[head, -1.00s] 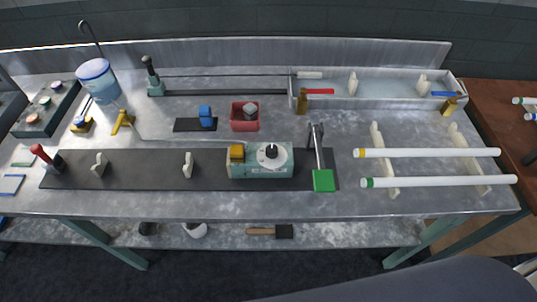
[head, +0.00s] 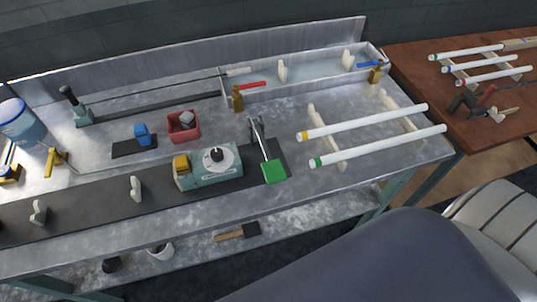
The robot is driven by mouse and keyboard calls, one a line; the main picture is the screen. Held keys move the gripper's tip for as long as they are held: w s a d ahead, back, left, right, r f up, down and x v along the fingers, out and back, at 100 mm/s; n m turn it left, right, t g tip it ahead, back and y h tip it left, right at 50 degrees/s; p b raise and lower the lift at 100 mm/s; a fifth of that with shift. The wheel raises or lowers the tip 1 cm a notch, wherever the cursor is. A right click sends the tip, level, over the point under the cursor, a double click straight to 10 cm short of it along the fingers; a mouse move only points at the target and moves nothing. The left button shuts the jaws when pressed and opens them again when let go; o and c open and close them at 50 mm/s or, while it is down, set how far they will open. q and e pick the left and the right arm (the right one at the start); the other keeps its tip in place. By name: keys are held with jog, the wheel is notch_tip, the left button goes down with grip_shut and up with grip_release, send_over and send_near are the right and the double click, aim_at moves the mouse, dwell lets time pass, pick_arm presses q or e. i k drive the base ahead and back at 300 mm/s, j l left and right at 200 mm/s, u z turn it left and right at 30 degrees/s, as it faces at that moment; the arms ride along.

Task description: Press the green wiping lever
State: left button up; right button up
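The green wiping lever (head: 274,171) is a flat green pad on the end of a grey metal arm (head: 259,137). It stands at the right end of the dark mat on the metal bench, just right of the pale green machine (head: 209,167) with a yellow block and a black knob. The pad hangs near the bench's front edge. I cannot tell whether it touches the mat. Neither of my grippers shows in the head view.
Two white tubes with yellow (head: 362,123) and green (head: 377,146) bands lie on cream supports right of the lever. A metal trough (head: 306,82) stands behind. A brown table (head: 450,118) with more tubes is at the right. Grey rounded forms fill the lower right.

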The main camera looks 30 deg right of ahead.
aim_at(273, 170)
jog(key=i+j, duration=0.1)
jog(key=j, duration=0.35)
jog(key=i+j, duration=0.1)
jog(key=j, duration=0.35)
jog(key=i+j, duration=0.15)
jog(key=j, duration=0.3)
jog(key=i+j, duration=0.1)
jog(key=j, duration=0.35)
jog(key=z, duration=1.55)
